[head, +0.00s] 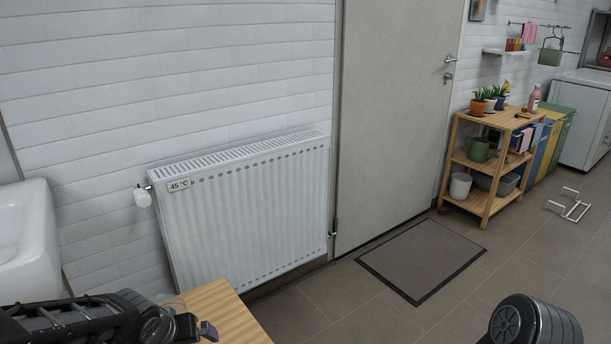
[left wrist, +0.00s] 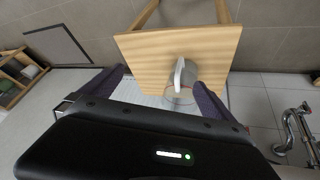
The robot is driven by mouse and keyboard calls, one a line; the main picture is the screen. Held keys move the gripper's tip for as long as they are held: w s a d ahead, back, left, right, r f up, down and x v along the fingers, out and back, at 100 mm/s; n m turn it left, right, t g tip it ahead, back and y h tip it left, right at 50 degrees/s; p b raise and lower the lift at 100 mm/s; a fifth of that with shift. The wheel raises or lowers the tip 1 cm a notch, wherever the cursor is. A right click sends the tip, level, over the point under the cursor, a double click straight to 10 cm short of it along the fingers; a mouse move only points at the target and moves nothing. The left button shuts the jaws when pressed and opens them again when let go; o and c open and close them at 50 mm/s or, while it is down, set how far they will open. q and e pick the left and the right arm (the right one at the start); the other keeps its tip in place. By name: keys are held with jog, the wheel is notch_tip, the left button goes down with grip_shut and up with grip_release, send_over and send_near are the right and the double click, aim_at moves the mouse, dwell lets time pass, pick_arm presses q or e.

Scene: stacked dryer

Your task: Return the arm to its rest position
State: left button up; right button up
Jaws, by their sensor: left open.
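My left arm (head: 70,322) comes in low at the bottom left of the head view, stretched toward a small wooden table. My left gripper (left wrist: 162,80) shows in the left wrist view with its two purple fingers spread apart. Between and beyond the fingers, a clear and grey cup-like thing with a white handle (left wrist: 180,75) is by the wooden tabletop (left wrist: 145,50). I cannot tell if a finger touches it. In the head view one purple fingertip (head: 208,330) shows over the tabletop corner. A black rounded link of my right arm (head: 533,322) shows at the bottom right; its gripper is out of view.
A white radiator (head: 250,210) stands against the wall behind the wooden table (head: 232,310). A white sink (head: 28,235) is at the left edge. A door (head: 395,120), a doormat (head: 422,260) and a wooden shelf (head: 485,205) are to the right.

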pick_arm(q)
jog(key=s+d+f+m+h, duration=0.2)
jog(key=d+f, duration=0.5)
jog(key=f, duration=0.1)
jog(key=s+d+f+m+h, duration=0.1)
jog(key=s+d+f+m, duration=0.1)
jog(key=d+f, duration=0.55)
jog(key=s+d+f+n+g+h, duration=0.1)
jog(key=s+d+f+n+g, duration=0.15)
jog(key=s+f, duration=0.55)
jog(key=s+d+f+n+g, duration=0.1)
jog(key=s+d+f+g, duration=0.15)
jog(key=s+f, duration=0.55)
notch_tip(320, 180, up, 20)
jog(key=s+p, duration=0.1)
jog(key=p, duration=1.7)
jog(key=shift+a+r+m, duration=0.25)
jog(key=shift+a+m, duration=0.1)
jog(key=shift+s, duration=0.1)
